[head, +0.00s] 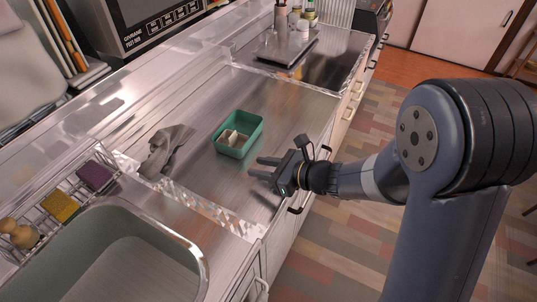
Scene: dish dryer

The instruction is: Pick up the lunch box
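The lunch box is a green, open-topped rectangular box (239,150) on the steel counter, near the middle of the head view. Small white pieces (232,138) lie inside it. My gripper (262,167) is just below and to the right of the box in the picture, with its fingers pointing left. The fingers are apart with a gap between them, and nothing shows in the gap. The gripper looks apart from the box. Its height above the counter is hard to tell from this one view.
A grey crumpled cloth (167,148) lies left of the box. A sink (120,262) and a wire rack with sponges (62,207) are at lower left. A dark flat appliance (287,46) and bottles stand at the back.

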